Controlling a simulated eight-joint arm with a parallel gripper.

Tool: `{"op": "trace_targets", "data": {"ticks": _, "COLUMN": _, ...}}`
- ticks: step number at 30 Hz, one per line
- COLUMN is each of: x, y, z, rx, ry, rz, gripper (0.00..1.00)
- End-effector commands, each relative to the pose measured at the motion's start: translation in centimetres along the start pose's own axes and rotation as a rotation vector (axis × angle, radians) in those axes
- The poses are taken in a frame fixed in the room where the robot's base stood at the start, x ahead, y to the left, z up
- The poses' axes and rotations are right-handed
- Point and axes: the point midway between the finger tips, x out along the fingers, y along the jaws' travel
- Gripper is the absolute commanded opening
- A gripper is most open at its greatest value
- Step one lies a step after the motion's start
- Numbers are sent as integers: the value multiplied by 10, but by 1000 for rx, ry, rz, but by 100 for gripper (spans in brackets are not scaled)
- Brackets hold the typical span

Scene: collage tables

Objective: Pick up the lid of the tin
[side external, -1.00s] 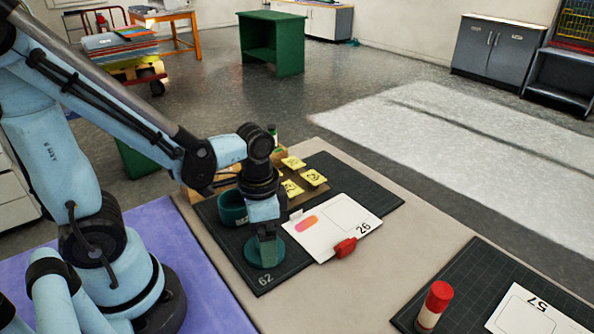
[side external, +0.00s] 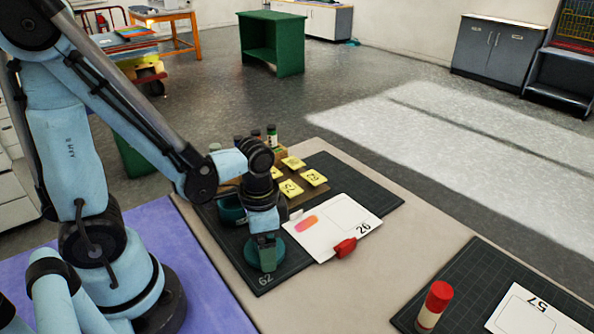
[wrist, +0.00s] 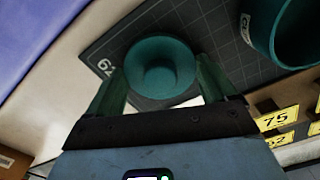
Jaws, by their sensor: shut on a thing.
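The teal round lid (side external: 267,257) is at the near corner of the dark cutting mat, close to the number 62. In the wrist view the lid (wrist: 160,52) has a raised middle and sits between the two green fingers of my gripper (wrist: 160,76). My gripper (side external: 266,242) points down over the lid and is shut on it. I cannot tell any gap between the lid and the mat. The open teal tin (side external: 231,209) stands behind my gripper, partly hidden by it. The tin also shows at the upper right of the wrist view (wrist: 262,40).
A white card (side external: 335,228) with a red clip (side external: 345,248) lies right of my gripper. Yellow number tags (side external: 291,188) and small bottles (side external: 272,136) are behind. A red-capped bottle (side external: 434,305) stands on another mat at the right. Bare table lies between the mats.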

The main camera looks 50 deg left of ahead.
Motion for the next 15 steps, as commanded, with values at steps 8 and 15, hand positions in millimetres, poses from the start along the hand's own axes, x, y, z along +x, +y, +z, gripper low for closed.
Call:
{"op": "trace_targets", "data": {"ticks": 8, "x": -1, "y": 0, "z": 0, "rx": 0, "ry": 0, "rz": 0, "gripper": 56}}
{"op": "trace_targets", "data": {"ticks": 15, "x": -9, "y": 0, "z": 0, "rx": 0, "ry": 0, "rz": 0, "gripper": 56}}
